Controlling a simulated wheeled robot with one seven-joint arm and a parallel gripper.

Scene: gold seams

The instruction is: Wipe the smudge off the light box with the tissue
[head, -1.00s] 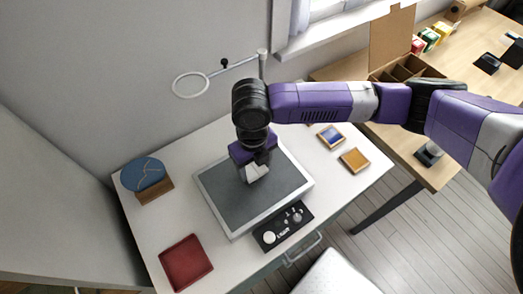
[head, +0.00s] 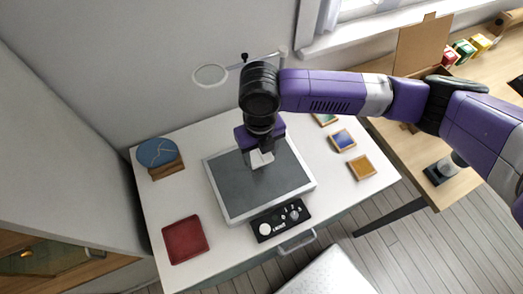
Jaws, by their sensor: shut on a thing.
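The light box (head: 237,192) is a flat dark grey panel with a white rim, lying on the white table. A black control strip (head: 281,219) with knobs sits at its front edge. My gripper (head: 259,158) points down over the back middle part of the panel. It is shut on a small white tissue (head: 262,159). I cannot tell whether the tissue touches the panel. I see no smudge on the visible part of the panel; my gripper and arm hide some of its back part.
A blue disc with gold seams (head: 157,152) stands on a wooden block at left. A red tray (head: 186,240) lies at front left. Small coloured tiles, blue (head: 343,139) and amber (head: 361,167), lie right. A ring on an arm (head: 210,75) stands behind. A wooden desk (head: 455,185) is at right.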

